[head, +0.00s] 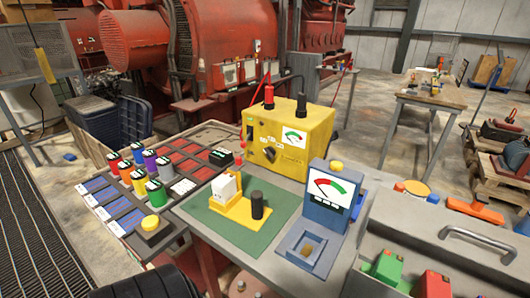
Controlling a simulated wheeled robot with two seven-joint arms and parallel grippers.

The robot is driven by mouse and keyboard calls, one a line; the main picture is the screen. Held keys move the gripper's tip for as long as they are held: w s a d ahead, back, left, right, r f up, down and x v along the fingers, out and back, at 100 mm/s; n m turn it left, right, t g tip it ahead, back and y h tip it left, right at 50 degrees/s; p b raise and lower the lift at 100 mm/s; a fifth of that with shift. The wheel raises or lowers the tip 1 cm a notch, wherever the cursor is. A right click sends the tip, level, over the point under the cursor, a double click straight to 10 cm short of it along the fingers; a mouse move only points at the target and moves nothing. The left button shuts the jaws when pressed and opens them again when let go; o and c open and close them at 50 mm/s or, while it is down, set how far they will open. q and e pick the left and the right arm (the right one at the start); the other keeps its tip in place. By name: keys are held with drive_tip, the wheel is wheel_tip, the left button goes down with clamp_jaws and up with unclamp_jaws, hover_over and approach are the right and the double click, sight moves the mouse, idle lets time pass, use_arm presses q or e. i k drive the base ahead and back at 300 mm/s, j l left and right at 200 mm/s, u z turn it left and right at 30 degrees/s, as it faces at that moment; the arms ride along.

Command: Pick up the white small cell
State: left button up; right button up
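No cell is plainly labelled as the white small cell. A white block (224,186) stands upright in a yellow holder (236,209) on the green mat, beside a black cylinder (257,205). A pale grey cylinder (167,171) stands among several coloured cylinders on the sorting board to the left. I cannot tell whether either one is the white small cell. Neither of my grippers shows in the head view.
A yellow meter box (287,145) with red and black terminals stands behind the green mat (240,238). A blue gauge stand (322,208) is right of it. A grey case (450,235) with red and green blocks sits at right. The sorting board (205,135) lies left.

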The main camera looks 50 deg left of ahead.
sight(224, 187)
drive_tip(key=u, duration=1.95)
drive_tip(key=j+z, duration=0.25)
drive_tip(key=z, duration=0.15)
drive_tip(key=k+j+z, duration=0.15)
drive_tip(key=z, duration=0.25)
